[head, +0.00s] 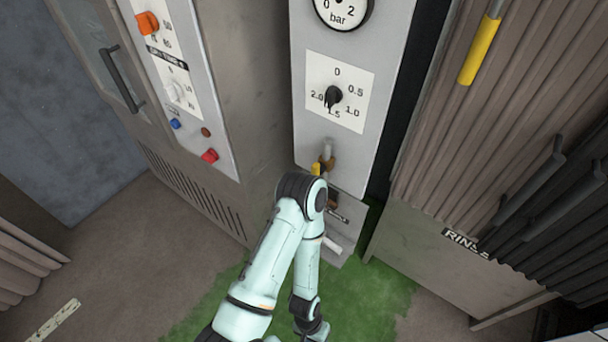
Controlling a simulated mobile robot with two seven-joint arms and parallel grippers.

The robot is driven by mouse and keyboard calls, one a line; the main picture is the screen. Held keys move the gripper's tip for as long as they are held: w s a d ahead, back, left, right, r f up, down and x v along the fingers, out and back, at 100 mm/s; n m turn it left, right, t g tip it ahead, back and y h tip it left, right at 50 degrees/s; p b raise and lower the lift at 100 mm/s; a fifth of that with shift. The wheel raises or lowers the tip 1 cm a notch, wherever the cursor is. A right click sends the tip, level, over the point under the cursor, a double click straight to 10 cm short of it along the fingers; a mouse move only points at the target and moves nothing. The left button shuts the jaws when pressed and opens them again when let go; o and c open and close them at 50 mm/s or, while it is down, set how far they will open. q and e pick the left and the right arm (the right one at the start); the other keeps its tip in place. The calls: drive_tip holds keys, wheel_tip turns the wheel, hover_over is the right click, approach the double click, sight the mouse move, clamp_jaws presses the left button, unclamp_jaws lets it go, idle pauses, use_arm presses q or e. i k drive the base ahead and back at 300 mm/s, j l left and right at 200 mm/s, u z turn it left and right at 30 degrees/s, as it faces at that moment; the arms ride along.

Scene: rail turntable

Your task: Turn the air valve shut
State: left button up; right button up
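A small brass valve (327,163) with a yellow handle (316,169) sits on a short grey pipe at the lower end of the light grey panel (310,142). My pale green arm comes in from the bottom, left of centre. Its elbow is just below the valve in the picture and hides part of what lies under it. The arm then bends back down to the bottom edge. I see no gripper fingers; the arm's end is cut off or too small to tell. The valve handle's exact angle is hard to make out.
Above the valve are a black dial knob (333,97), pointing down near 1.5, and a bar gauge (343,8). A cabinet with coloured buttons (209,156) stands left. A rinse unit (425,255) with pleated curtains (440,135) stands right. Green floor (370,300) lies below.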

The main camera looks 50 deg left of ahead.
sight(317, 168)
drive_tip(key=u, duration=1.5)
